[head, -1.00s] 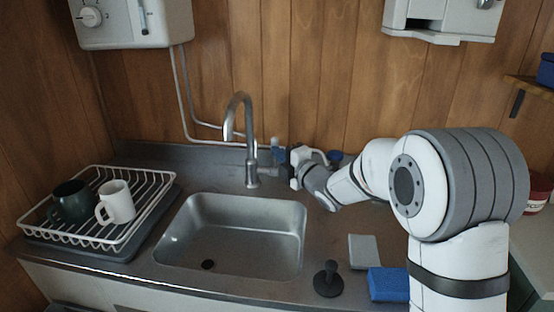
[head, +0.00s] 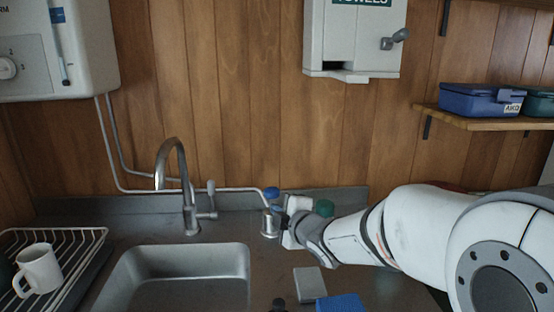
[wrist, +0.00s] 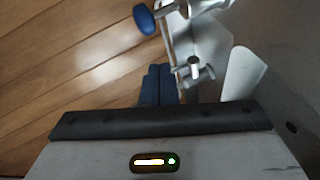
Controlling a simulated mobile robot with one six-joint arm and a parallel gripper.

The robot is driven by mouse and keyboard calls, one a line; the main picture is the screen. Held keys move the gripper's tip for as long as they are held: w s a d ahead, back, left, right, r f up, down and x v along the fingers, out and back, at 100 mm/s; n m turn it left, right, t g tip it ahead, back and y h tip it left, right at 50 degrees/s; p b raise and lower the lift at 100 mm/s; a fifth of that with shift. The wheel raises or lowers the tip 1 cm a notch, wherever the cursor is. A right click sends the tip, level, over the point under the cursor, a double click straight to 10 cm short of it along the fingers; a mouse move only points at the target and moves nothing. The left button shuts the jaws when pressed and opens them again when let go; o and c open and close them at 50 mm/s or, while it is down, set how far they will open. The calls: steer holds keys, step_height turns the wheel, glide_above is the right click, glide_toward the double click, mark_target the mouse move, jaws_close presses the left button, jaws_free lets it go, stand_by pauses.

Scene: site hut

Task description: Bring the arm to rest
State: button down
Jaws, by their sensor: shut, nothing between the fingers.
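My arm reaches in from the right in the head view, low over the counter behind the sink. My gripper (head: 278,209) is at its left end, close to a blue-ended valve handle (head: 270,193) by the wall pipe. In the wrist view the two dark blue fingers (wrist: 159,70) are together with nothing between them. The blue handle (wrist: 143,18) shows beyond and left of the fingertips, apart from them in the picture. The steel tap (head: 183,185) stands left of my gripper; whether anything touches is too small to tell.
A sink (head: 180,251) and a dish rack (head: 92,236) with a white mug (head: 39,268) lie to the left. A grey pad (head: 310,283) and a blue cloth (head: 340,303) lie below my forearm.

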steer(key=s+d+m+g+h+p, duration=0.4)
steer(key=s+d+m+h, duration=0.3)
steer(key=s+d+m, duration=0.45)
steer(key=s+d+m+g+p, duration=0.1)
steer(key=s+d+m+g, duration=0.1)
steer(key=s, duration=0.6)
steer(key=s+d+m+g+p, duration=0.2)
steer(key=s+d+m+g, duration=0.1)
steer(key=s+m, duration=0.4)
steer(key=shift+s+d+f+g+h, duration=0.3)
steer(key=shift+s+f+g, duration=0.1)
steer(key=shift+g, duration=0.4)
